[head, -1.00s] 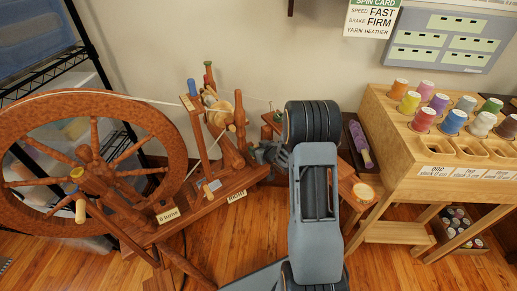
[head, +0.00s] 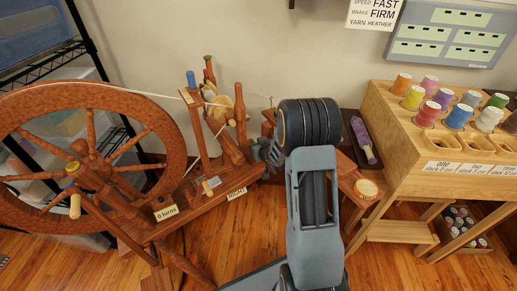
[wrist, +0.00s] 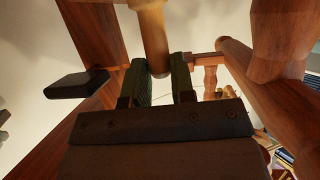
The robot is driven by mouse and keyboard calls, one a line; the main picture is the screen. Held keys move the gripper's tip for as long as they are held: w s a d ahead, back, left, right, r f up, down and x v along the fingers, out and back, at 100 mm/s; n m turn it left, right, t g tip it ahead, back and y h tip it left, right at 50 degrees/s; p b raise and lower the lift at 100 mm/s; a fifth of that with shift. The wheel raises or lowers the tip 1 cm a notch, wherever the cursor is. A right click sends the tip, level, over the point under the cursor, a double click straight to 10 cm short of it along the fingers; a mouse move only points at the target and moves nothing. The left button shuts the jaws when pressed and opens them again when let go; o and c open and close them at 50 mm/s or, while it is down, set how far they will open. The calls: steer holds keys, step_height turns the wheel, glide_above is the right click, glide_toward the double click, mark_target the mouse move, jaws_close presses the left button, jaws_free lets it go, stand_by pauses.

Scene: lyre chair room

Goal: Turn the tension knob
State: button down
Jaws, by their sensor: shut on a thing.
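The spinning wheel stands at the left in the head view, with its large red-brown drive wheel (head: 165,125) and a sloping base carrying a "RIGHT" label (head: 236,194) and a "0 turns" label (head: 166,213). My gripper (head: 264,152) is at the right end of this base, partly hidden by my arm. In the wrist view, my gripper (wrist: 164,80) has its two dark fingers on either side of a light wooden peg-like knob (wrist: 153,35), shut on it. The knob's rounded end shows between the fingers. The head view does not show the knob clearly.
A wooden rack (head: 395,125) with several coloured thread spools stands at the right. A small stool (head: 347,180) is between it and my arm. A purple spindle (head: 362,140) lies behind. A black wire shelf (head: 95,50) is at the far left.

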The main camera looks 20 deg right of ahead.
steer(key=shift+a+f+m+h+b, duration=0.15)
steer(key=shift+m+h+b, duration=0.35)
steer(key=shift+h+b, duration=0.1)
steer(key=shift+a+f+m+h+b, duration=0.1)
steer(key=shift+m+h+b, duration=0.4)
steer(key=shift+b, duration=0.1)
steer(key=shift+r+m+g+h+b, duration=0.15)
steer(key=shift+m+g+h+b, duration=0.35)
steer(key=shift+m+h, duration=0.5)
steer(key=shift+h, duration=0.3)
steer(key=c, duration=1)
jaws_free()
steer(key=shift+r, duration=0.1)
steer(key=shift+o, duration=0.2)
